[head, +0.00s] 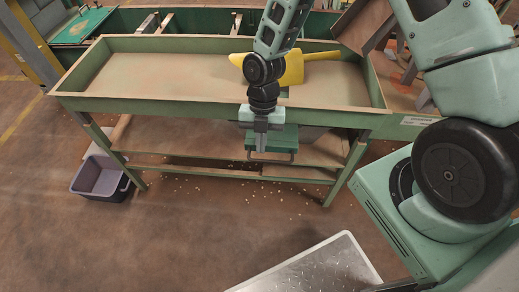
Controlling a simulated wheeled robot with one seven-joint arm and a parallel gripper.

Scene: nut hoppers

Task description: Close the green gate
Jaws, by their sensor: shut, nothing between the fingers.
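A green panel with a bar handle along its lower edge, which looks like the green gate (285,138), stands out at the front of the long green-framed table (150,105), just below its front rail. My gripper (261,148) is shut and empty, pointing down in front of the table. In this view its fingers overlap the left part of the green panel. I cannot tell whether they touch it. The gripper hides part of the panel.
A yellow scoop (291,68) lies in the table's shallow tray. A dark purple bin (100,178) stands on the floor at left. A shiny metal surface (320,270) is at bottom centre. Small nuts are scattered on the open floor under the table.

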